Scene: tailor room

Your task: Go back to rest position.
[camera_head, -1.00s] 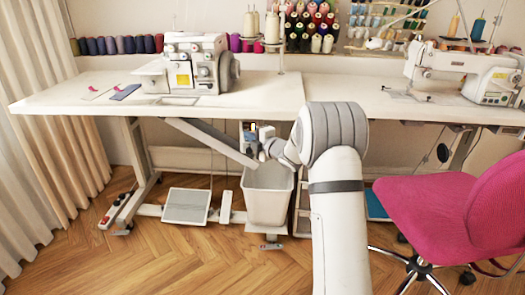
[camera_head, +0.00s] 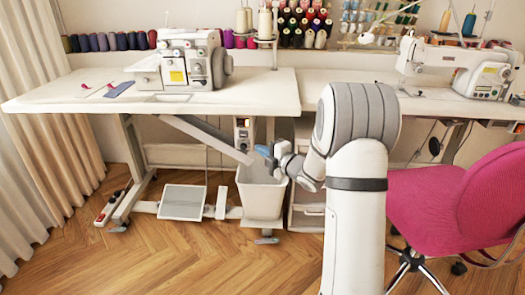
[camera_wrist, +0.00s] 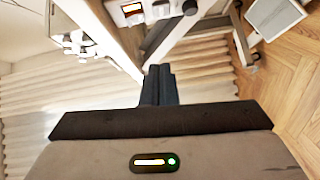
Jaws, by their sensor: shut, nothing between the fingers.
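My gripper (camera_head: 264,152) is in front of the table edge, just above the white bin (camera_head: 262,200) in the head view. In the wrist view my gripper (camera_wrist: 160,72) points toward the curtain, and its two dark fingers are together with nothing between them. My arm reaches up from the lower right of the head view and bends at the elbow near the table's height.
A white sewing table (camera_head: 50,101) with a serger (camera_head: 190,58) stands behind. A second sewing machine (camera_head: 455,66) stands at the right. A pink chair (camera_head: 450,205) is close to my arm's right. The wooden floor (camera_head: 180,262) in front is clear. A foot pedal (camera_head: 182,201) lies under the table.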

